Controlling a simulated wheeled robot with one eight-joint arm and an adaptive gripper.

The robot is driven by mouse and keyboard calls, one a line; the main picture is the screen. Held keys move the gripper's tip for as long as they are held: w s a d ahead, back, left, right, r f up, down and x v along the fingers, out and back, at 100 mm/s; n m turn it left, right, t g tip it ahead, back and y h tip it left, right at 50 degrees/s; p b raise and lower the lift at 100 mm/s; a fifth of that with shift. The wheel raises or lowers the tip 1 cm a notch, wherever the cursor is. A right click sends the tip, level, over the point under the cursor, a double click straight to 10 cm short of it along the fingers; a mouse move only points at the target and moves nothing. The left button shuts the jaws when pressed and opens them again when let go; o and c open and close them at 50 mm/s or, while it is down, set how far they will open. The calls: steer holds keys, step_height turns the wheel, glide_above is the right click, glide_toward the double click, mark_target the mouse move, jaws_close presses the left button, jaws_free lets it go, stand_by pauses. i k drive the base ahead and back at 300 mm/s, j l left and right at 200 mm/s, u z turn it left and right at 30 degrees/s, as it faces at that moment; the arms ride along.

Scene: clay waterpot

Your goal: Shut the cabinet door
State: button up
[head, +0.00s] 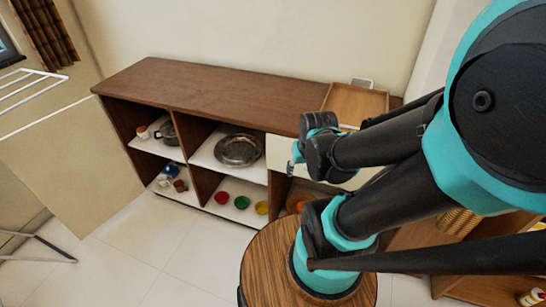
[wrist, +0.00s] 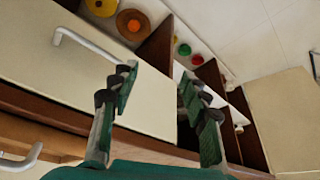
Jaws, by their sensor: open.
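The long brown cabinet (head: 190,85) stands against the wall with open shelf compartments. A cream door panel (head: 75,160) stands swung wide open at the cabinet's left end; it also appears at the right of the wrist view (wrist: 285,115). My gripper (head: 294,160) is in front of the cabinet's middle, by a cream front panel (head: 277,152), well to the right of the open door. In the wrist view my gripper (wrist: 155,85) is open and empty. The cream front panel (wrist: 95,85) with its white handle (wrist: 92,46) lies behind the left finger.
A metal dish (head: 239,150), a pot (head: 168,133) and several coloured bowls (head: 222,197) are on the shelves. A white rack (head: 28,85) stands at far left. The tiled floor (head: 165,245) before the cabinet is clear.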

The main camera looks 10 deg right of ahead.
mark_target(72, 159)
steer(key=j+u, duration=0.15)
steer(key=u, duration=0.2)
steer(key=i+j+u, duration=0.1)
steer(key=u, duration=0.3)
steer(key=i+j+u, duration=0.3)
steer(key=i+j, duration=0.2)
steer(key=i+j+u, duration=0.35)
steer(key=i, duration=0.25)
steer(key=i+j, duration=0.2)
steer(key=i, duration=0.15)
steer(key=i+j, duration=0.2)
steer(key=i, duration=0.2)
